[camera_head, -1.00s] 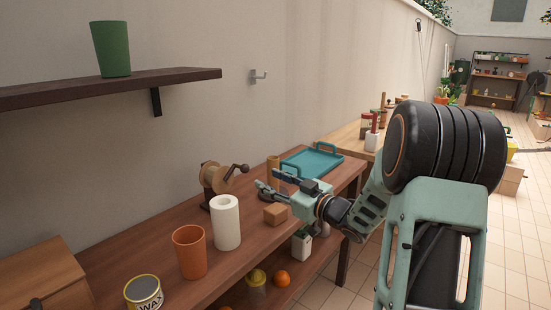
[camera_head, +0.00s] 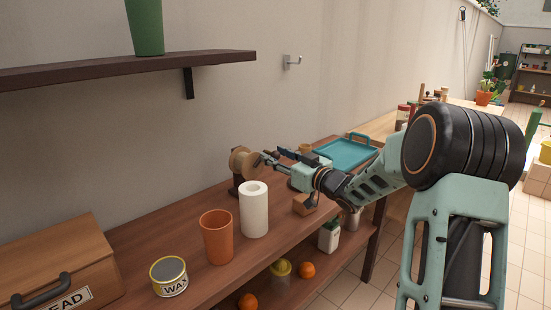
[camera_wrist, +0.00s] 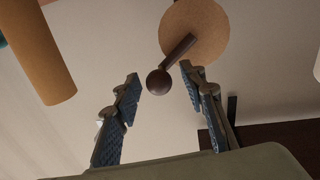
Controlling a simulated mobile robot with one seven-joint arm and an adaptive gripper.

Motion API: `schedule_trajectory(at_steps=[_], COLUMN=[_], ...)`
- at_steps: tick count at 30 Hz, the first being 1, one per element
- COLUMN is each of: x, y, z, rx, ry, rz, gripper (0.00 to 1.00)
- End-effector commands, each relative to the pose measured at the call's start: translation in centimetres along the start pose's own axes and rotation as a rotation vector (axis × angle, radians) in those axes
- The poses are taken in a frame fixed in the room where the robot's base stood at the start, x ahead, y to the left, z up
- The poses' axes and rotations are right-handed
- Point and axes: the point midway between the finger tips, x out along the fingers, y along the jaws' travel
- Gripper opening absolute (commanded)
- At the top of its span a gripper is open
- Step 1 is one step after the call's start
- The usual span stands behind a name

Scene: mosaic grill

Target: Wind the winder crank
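The winder (camera_head: 240,165) stands on the wooden bench near the wall, with a tan round drum on a dark post. In the wrist view its drum (camera_wrist: 196,32) is at the top, and the dark crank (camera_wrist: 178,52) runs from it down to a round knob (camera_wrist: 159,82). My gripper (camera_wrist: 160,82) is open, one finger on each side of the knob, with visible gaps to both. In the head view my gripper (camera_head: 268,158) is right beside the winder, and its fingers cover the crank there.
A white paper roll (camera_head: 254,212), an orange cup (camera_head: 217,240) and a wax tin (camera_head: 169,277) stand in front of the winder. A wooden block (camera_head: 304,204) is below my gripper. A teal tray (camera_head: 346,153) lies behind my arm. A shelf (camera_head: 120,70) juts out above left.

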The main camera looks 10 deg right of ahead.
Motion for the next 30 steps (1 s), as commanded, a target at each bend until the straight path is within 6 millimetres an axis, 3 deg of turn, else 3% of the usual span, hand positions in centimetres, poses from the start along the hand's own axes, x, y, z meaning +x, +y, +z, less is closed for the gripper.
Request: schedule_trajectory(at_steps=[10, 21, 30], x=[0.5, 0.46, 0.48], y=[0.05, 0.05, 0.06], z=[-0.01, 0.0, 0.02], rx=[0.0, -0.001, -0.002], ry=[-0.001, -0.001, -0.001], rz=[0.001, 0.001, 0.001], gripper=[0.38, 0.0, 0.0])
